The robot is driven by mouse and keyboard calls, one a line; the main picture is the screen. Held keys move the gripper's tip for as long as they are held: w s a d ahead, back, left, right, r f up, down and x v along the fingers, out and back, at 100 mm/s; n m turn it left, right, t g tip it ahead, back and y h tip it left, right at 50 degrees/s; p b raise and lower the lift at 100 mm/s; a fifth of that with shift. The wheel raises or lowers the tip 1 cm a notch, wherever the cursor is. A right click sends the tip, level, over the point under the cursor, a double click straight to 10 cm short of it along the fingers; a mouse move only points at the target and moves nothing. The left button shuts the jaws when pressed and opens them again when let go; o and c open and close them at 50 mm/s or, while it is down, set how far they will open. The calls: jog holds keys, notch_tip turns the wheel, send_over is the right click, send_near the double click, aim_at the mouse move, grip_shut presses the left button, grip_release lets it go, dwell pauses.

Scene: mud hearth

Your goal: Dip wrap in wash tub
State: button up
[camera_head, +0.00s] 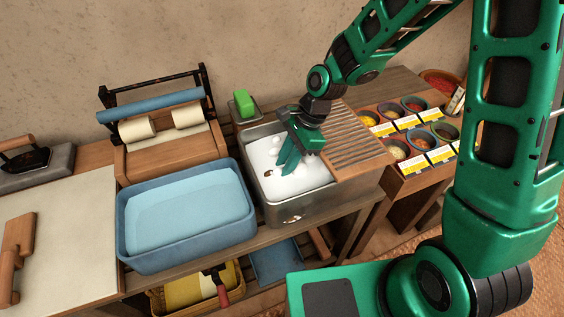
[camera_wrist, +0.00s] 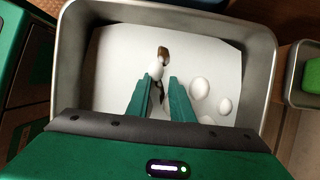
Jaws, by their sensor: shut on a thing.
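The metal wash tub (camera_head: 330,200) stands right of the middle of the bench, filled with white suds with several round white bubbles; its rim (camera_wrist: 262,70) frames the wrist view. My gripper (camera_head: 287,168) reaches down into the tub, its fingertips at the suds. In the wrist view my gripper (camera_wrist: 158,88) is shut on a small narrow thing, seemingly the wrap (camera_wrist: 163,53). A brown end of it shows just beyond the fingertips, at the white surface. A white bubble and the fingers hide most of it.
A blue basin (camera_head: 124,222) of pale blue liquid stands left of the tub. A slatted wooden board (camera_head: 345,140) adjoins its right. Green soap (camera_head: 242,100) sits behind. A roller stand (camera_head: 150,105) is at back left, and small bowls (camera_head: 412,103) are at right.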

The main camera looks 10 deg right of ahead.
jog(key=shift+s+r, duration=0.1)
jog(key=shift+s, duration=0.05)
jog(key=shift+w+a+f, duration=0.15)
jog(key=shift+w+f, duration=0.15)
jog(key=shift+w, duration=0.25)
jog(key=shift+w+a+f, duration=0.1)
jog(key=shift+w+f, duration=0.2)
jog(key=shift+w, duration=0.25)
jog(key=shift+s+d+r, duration=0.15)
jog(key=shift+s+r, duration=0.2)
jog(key=shift+s, duration=0.25)
jog(key=shift+s+d+r, duration=0.15)
jog(key=shift+s+r, duration=0.15)
jog(key=shift+s, duration=0.25)
jog(key=shift+w+a+f, duration=0.2)
jog(key=shift+w+f, duration=0.15)
jog(key=shift+w, duration=0.25)
jog(key=shift+w+a+f, duration=0.15)
jog(key=shift+w+f, duration=0.15)
jog(key=shift+w, duration=0.3)
dwell(1.1)
jog(key=shift+r, duration=0.15)
notch_tip(320, 180, up, 19)
dwell(1.7)
